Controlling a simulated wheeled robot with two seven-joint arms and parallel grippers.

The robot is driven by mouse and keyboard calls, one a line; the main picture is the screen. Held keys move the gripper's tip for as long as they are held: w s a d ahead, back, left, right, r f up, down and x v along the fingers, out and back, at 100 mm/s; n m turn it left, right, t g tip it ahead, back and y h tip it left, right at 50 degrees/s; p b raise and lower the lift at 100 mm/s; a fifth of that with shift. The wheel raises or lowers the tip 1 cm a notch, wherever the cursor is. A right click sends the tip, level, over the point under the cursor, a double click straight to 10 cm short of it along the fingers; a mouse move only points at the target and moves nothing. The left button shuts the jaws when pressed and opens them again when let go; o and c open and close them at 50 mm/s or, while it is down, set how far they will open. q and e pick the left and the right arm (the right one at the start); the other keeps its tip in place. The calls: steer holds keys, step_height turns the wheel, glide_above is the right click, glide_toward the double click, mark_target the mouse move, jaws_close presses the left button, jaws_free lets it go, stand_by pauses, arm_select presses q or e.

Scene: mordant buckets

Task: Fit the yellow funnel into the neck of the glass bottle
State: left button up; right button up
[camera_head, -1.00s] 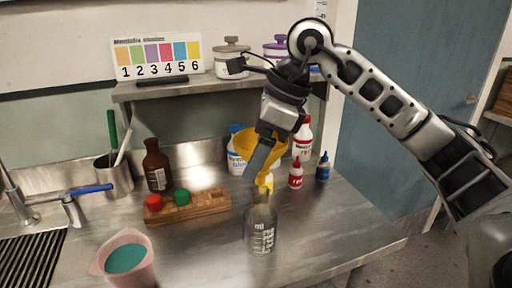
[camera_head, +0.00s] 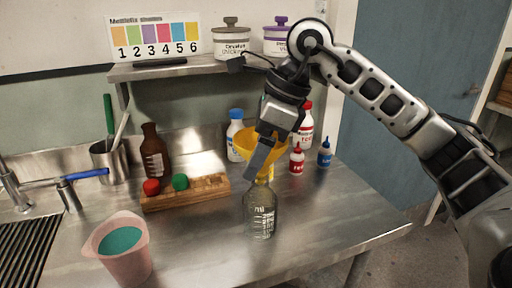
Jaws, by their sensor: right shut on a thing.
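The clear glass bottle (camera_head: 260,212) with white markings stands upright on the steel counter. The yellow funnel (camera_head: 247,140) is directly above the bottle, its wide mouth facing up and tilted a little. My right gripper (camera_head: 262,158) is shut on the funnel, with a dark finger lying across its near side. The funnel's stem is partly hidden behind the finger and sits at the bottle's mouth; I cannot tell how far inside the neck it is. My left gripper is not in view.
A wooden rack (camera_head: 205,192) with a red and a green stopper stands left of the bottle. A pink beaker of teal liquid (camera_head: 124,262) is at the front left. A brown bottle (camera_head: 154,152) and several small bottles stand behind. The counter right of the glass bottle is clear.

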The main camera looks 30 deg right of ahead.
steer(key=o, duration=1)
steer(key=shift+c, duration=0.2)
arm_select(q)
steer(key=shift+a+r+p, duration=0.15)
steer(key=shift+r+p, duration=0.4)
steer(key=shift+p, duration=0.65)
arm_select(e)
steer(key=v, duration=1.6)
steer(key=shift+a, duration=0.1)
